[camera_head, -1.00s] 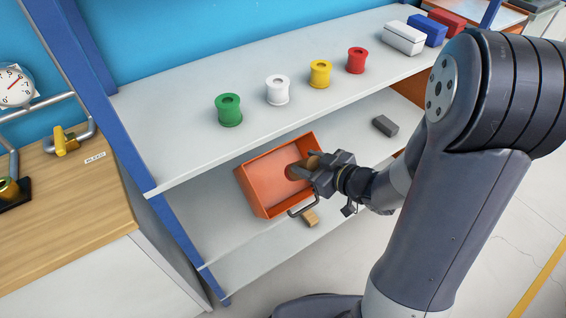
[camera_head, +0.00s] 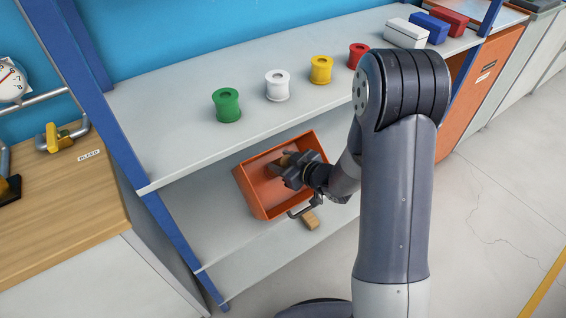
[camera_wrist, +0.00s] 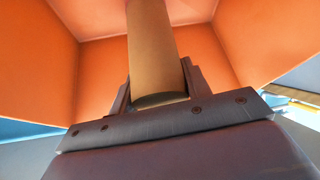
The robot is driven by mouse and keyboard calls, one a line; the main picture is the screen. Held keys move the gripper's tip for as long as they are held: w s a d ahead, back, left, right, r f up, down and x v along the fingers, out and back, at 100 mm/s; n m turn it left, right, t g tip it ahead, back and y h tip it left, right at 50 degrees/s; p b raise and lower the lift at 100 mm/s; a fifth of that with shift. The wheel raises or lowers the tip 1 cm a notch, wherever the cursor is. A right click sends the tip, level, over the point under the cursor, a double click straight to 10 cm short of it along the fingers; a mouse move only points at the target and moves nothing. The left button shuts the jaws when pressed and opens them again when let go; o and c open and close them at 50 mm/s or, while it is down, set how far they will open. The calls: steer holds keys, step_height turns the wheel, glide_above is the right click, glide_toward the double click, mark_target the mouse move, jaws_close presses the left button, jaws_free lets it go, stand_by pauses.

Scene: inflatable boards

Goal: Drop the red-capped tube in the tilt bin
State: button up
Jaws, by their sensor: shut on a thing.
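The orange tilt bin (camera_head: 258,196) sits tilted on the lower shelf, its open side facing up and forward. My gripper (camera_head: 284,166) is at the bin's opening, inside its outline in the head view. In the wrist view my gripper (camera_wrist: 156,92) is shut on a tan-brown tube (camera_wrist: 153,50), which points away from the jaws toward the bin's inside. The bin's orange walls (camera_wrist: 45,75) surround it there. The tube's red cap cannot be made out; its far end runs out of the wrist picture. I cannot tell whether the tube touches the bin.
Green (camera_head: 227,106), white (camera_head: 278,87), yellow (camera_head: 321,70) and red (camera_head: 357,56) spools stand on the upper shelf (camera_head: 180,130), close above the bin. White, blue and red boxes stand far right.

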steer(key=shift+f+b, duration=0.3)
steer(key=shift+f, duration=0.05)
steer(key=o, duration=1.2)
steer(key=shift+c, duration=0.2)
steer(key=shift+r, duration=0.15)
steer(key=shift+r+p, duration=0.25)
steer(key=shift+p, duration=0.1)
steer(key=p+v, duration=0.1)
steer(key=v, duration=1.1)
steer(key=shift+w, duration=0.15)
